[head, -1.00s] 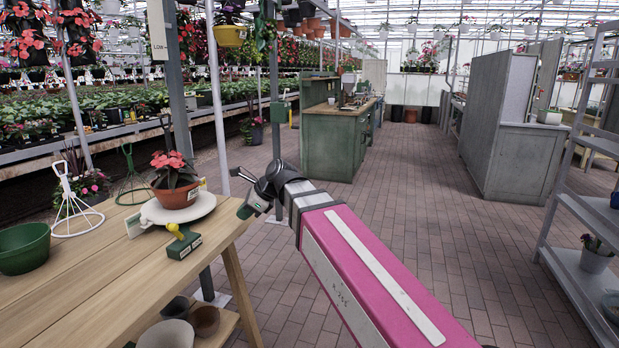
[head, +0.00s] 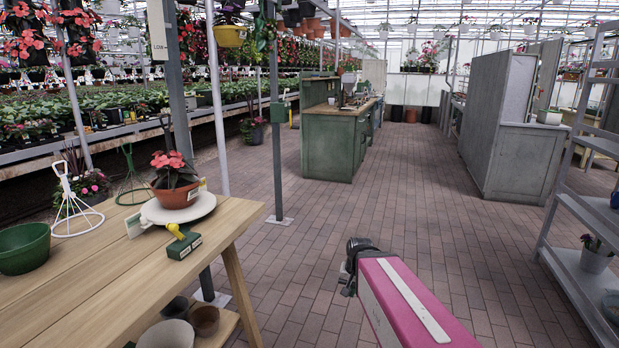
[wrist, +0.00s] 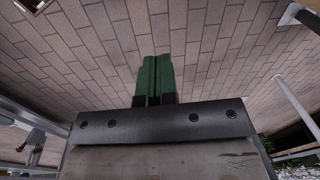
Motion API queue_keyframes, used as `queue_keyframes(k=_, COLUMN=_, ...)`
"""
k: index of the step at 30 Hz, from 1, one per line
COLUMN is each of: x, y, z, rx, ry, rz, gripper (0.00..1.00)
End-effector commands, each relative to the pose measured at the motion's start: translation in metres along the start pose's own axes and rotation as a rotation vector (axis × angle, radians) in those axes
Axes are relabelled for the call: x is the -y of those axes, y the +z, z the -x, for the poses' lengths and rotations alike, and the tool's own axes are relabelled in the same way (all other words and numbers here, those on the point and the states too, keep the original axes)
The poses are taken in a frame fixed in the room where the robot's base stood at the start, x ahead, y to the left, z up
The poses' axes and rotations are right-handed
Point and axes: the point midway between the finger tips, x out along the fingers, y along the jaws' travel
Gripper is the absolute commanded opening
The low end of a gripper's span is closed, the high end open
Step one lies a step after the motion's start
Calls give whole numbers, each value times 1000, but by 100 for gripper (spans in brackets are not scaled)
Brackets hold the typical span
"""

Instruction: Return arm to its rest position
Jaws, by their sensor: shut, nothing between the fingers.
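My arm's pink link (head: 405,300) reaches over the brick floor in the head view, to the right of the wooden table. My gripper's fingers are hidden behind the dark wrist joint in the head view. In the wrist view my gripper (wrist: 154,80) shows its two green fingers side by side, shut with nothing between them, above the brick floor.
A grey shelf (head: 575,265) stands at right. The brick aisle ahead is clear.

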Motion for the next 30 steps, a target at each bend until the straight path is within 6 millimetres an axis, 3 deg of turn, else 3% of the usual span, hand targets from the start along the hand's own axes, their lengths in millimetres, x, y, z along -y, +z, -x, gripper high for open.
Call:
queue_keyframes(k=1, x=-18, y=5, z=-9, rx=10, ry=26, rz=53, gripper=0)
queue_keyframes(k=3, x=-36, y=9, z=-18, rx=21, ry=56, rz=128, gripper=0)
queue_keyframes(k=6, x=-52, y=14, z=-26, rx=35, ry=83, rz=202, gripper=0)
queue_keyframes(k=15, x=-59, y=16, z=-30, rx=42, ry=97, rz=246, gripper=0)
queue_keyframes(k=23, x=-39, y=21, z=-32, rx=44, ry=95, rz=287, gripper=0)
queue_keyframes(k=30, x=16, y=41, z=-36, rx=50, ry=91, rz=410, gripper=0)
